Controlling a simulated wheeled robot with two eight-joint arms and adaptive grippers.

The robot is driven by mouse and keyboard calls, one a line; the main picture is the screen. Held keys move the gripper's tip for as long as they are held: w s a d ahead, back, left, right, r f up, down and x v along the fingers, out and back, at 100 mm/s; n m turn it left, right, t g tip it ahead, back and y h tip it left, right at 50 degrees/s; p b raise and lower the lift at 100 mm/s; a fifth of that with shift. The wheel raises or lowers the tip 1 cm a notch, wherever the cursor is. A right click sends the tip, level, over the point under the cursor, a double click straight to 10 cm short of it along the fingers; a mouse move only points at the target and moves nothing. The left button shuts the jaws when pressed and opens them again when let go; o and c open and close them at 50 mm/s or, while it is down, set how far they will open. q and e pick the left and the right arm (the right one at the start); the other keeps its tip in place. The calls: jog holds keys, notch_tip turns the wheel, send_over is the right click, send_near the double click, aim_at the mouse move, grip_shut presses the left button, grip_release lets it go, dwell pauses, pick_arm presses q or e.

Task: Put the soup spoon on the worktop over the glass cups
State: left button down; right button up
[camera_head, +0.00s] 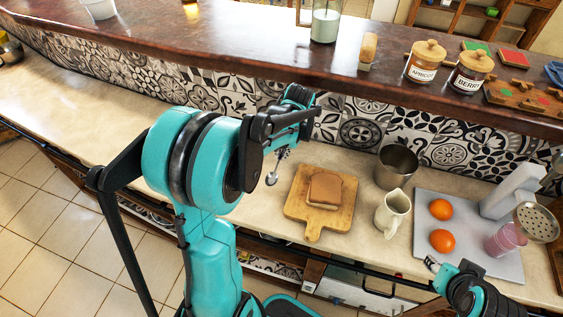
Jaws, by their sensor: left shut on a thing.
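My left gripper (284,143) is over the lower worktop, left of the cutting board, partly hidden by my own teal arm. It is shut on a metal spoon (271,179), whose rounded end hangs below it; the rest is mostly hidden. Whether the spoon touches the worktop is unclear. On the upper dark counter stand a glass with pale contents (325,26) and a clear glass beside it (304,14). A pink glass (505,239) leans on the grey tray at the right. My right gripper (433,264) is at the lower right, its opening unclear.
A cutting board (329,219) with bread (325,189), a metal pot (397,167), a cream jug (392,213) and a grey tray (473,258) with oranges crowd the right side. The lower worktop (75,100) is clear at left. Jars (425,61) stand above.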

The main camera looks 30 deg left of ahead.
aim_at(280, 166)
pick_arm(q)
jog(key=shift+d+b+x, duration=0.2)
jog(key=shift+b+x, duration=0.2)
jog(key=shift+x, duration=0.55)
jog(key=shift+d+b+x, duration=0.2)
jog(key=shift+b+x, duration=0.2)
jog(key=shift+x, duration=0.5)
jog(key=shift+f, duration=0.2)
jog(key=c, duration=1.7)
grip_release()
jog(key=p+v, duration=0.4)
jog(key=v, duration=0.7)
jog(key=s+d+r+m+t+h, duration=0.2)
jog(key=s+d+t, duration=0.5)
jog(key=s+d, duration=0.5)
jog(key=shift+s+d+r+m, duration=0.4)
jog(key=shift+s+r, duration=0.3)
jog(key=shift+s, duration=0.5)
